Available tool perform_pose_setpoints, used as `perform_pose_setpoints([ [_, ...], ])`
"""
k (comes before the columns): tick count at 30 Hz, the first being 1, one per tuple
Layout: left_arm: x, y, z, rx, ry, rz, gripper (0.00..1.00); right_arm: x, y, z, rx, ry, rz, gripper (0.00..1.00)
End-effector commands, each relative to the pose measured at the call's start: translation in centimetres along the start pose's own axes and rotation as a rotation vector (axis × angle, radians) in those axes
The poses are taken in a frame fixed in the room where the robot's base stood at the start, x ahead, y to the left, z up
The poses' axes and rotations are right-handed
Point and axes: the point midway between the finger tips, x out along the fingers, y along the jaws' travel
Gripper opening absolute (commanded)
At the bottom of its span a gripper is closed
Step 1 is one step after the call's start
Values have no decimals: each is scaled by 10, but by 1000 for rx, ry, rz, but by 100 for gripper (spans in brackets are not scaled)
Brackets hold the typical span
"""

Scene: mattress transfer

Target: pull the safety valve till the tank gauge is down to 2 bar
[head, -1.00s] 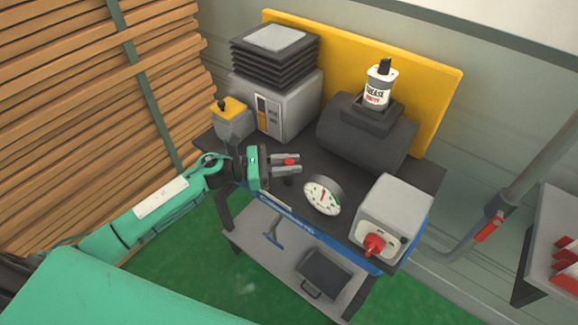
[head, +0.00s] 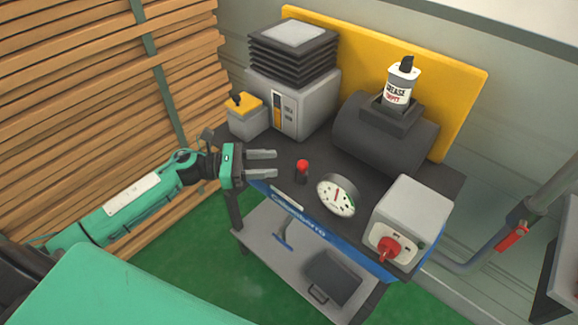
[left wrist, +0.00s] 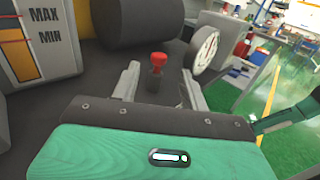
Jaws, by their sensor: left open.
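The safety valve is a red-topped knob on a dark stem (head: 302,168), upright on the dark bench top. It also shows in the left wrist view (left wrist: 158,62), ahead of and between the finger lines. My left gripper (head: 276,164) is open and empty, its fingertips just left of the valve with a small gap. The round white gauge (head: 336,196) stands right of the valve; its needle is too small to read surely. It is seen side-on in the left wrist view (left wrist: 207,47). The dark cylindrical tank (head: 385,140) lies behind. My right gripper is out of view.
A grey box with a red rotary switch (head: 388,248) stands at the bench's right front. A grease can (head: 402,82) sits on the tank. A grey unit with black bellows (head: 292,95) and a yellow-topped box (head: 246,115) stand behind my gripper. Stacked planks (head: 85,100) rise at left.

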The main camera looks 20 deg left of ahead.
Motion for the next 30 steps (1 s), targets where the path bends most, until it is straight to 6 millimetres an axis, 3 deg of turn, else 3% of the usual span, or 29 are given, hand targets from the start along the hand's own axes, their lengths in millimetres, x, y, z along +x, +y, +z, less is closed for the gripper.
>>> perform_pose_setpoints([
  [3, -22, 0, -3, -1, 3, 1, 45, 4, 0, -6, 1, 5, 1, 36],
  [9, -42, 0, -1, -2, 0, 0, 45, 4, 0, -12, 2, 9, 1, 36],
  [30, -47, 0, 0, -1, 0, 1, 45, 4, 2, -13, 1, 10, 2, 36],
])
